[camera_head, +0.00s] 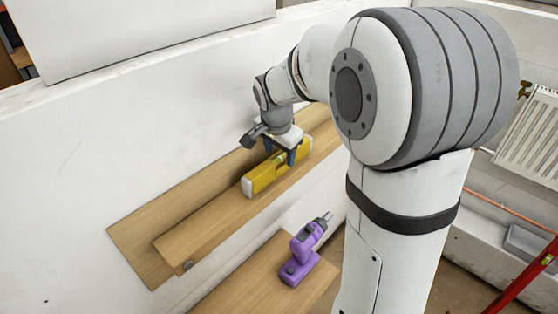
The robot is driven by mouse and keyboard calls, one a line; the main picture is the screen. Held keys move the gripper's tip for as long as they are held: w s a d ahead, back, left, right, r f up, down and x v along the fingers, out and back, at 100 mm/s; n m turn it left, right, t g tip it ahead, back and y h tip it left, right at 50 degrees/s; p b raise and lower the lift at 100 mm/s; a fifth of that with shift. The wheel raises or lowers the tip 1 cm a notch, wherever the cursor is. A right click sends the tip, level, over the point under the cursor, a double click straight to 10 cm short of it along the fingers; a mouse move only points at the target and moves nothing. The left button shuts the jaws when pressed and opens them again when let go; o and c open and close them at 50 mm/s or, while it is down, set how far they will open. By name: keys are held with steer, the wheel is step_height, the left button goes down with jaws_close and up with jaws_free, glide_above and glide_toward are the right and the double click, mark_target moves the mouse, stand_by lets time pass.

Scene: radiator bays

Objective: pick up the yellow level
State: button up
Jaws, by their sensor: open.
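The yellow level (265,178) lies along a wooden shelf that is fixed to the white wall. It has pale end caps and a greenish vial near its top edge. My gripper (282,155) is right at the level, pointing down, with its dark blue fingers at the level's upper part. The fingers look placed on either side of the level, but I cannot tell whether they touch it. The jaws are open. My arm hides part of the shelf behind the gripper.
The wooden shelf (205,228) has bare room left of the level. A purple drill (302,252) stands on a lower wooden surface (250,285). A white radiator (530,135) hangs at the right, with a red level-like bar (522,280) below it. The white wall (90,160) stands close behind the shelf.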

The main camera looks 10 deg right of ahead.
steer(key=shift+x, duration=0.75)
steer(key=shift+c, duration=0.2)
jaws_close()
